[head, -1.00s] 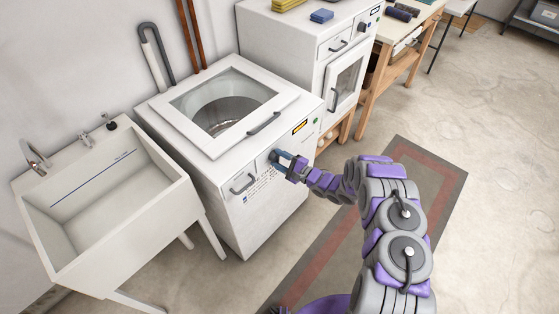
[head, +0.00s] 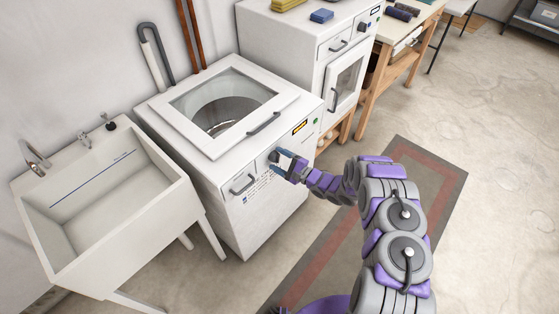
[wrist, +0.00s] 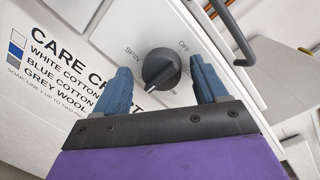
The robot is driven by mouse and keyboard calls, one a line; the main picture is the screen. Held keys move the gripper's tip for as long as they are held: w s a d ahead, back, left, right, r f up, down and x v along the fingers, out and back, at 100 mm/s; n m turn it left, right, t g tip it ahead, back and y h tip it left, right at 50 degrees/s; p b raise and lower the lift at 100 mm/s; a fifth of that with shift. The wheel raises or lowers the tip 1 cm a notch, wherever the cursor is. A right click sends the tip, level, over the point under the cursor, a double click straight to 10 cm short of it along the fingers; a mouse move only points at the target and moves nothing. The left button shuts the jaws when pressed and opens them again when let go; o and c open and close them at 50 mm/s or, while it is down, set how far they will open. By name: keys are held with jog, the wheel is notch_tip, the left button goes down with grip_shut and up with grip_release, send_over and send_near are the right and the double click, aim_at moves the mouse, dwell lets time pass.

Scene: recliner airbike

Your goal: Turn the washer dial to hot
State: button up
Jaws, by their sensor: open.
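The washer (head: 208,180) is a white top-loader with a glass lid, left of centre in the head view. Its dial (wrist: 161,69) is a dark round knob with a pointer on a white plate in the wrist view. SPIN and OFF show on the plate; other labels are partly hidden. The pointer bar slants from upper right to lower left. My gripper (wrist: 163,88) is open, with a blue finger on each side of the dial and gaps between. In the head view my gripper (head: 283,164) is at the washer's front, and the dial (head: 274,156) is partly hidden.
A care chart (wrist: 50,62) is printed beside the dial. A grey handle (head: 243,184) is left of it on the washer front. A white sink (head: 110,205) stands at the left and a white dryer (head: 300,45) behind right. Open floor lies to the right.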

jog(key=shift+d, duration=0.15)
jog(key=p+v, duration=0.1)
jog(key=v, duration=1.6)
jog(key=shift+d+p, duration=0.15)
jog(key=shift+p, duration=0.2)
jog(key=shift+w, duration=0.1)
